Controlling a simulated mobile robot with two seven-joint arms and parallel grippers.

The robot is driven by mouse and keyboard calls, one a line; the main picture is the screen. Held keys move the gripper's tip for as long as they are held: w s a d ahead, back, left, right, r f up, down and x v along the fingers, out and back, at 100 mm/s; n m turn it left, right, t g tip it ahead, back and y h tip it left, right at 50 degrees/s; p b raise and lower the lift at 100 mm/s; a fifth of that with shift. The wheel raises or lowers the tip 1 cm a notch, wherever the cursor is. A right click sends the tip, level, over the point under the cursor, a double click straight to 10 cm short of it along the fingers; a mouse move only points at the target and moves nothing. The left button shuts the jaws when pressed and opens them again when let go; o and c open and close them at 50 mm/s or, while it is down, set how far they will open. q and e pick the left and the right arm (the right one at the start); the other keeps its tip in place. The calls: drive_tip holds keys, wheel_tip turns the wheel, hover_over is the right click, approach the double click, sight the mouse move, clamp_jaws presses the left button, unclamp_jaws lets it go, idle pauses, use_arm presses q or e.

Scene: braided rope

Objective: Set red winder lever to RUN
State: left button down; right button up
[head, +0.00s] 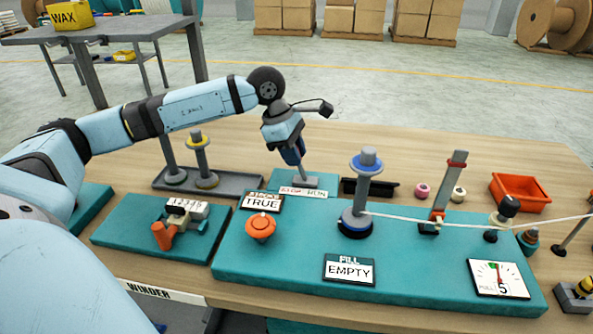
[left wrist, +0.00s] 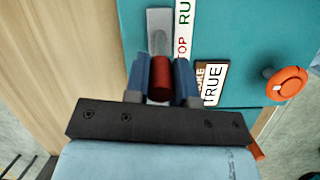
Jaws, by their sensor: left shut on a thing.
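The red winder lever (left wrist: 160,75) shows as a red knob between the two blue fingers of my left gripper (left wrist: 162,63) in the left wrist view. The gripper is shut on it. In the head view my left gripper (head: 293,158) points down over the lever's grey base plate (head: 315,181), and it hides the lever there. The STOP/RUN label (head: 304,192) lies in front of the plate. In the left wrist view the knob is nearer the STOP end of this label (left wrist: 184,30). My right gripper is not in view.
A sign reading TRUE (head: 262,202) and an orange knob (head: 261,228) stand close by on the teal panel (head: 300,250). A spool post (head: 365,190) with the white rope (head: 450,218) stands to the right. A black tray (head: 370,187) and orange bin (head: 520,193) lie behind.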

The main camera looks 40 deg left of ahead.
use_arm(q)
drive_tip(key=shift+s+a+f+t+h+b, duration=0.3)
drive_tip(key=shift+h+b, duration=0.2)
drive_tip(key=shift+b, duration=0.35)
drive_tip(key=shift+a, duration=0.1)
drive_tip(key=c, duration=1)
unclamp_jaws()
drive_tip(key=shift+o, duration=0.2)
drive_tip(key=shift+r, duration=0.1)
drive_tip(key=v, duration=1.3)
drive_tip(key=shift+s+a+r, duration=0.2)
drive_tip(key=shift+a, duration=0.25)
drive_tip(key=shift+d+f, duration=0.1)
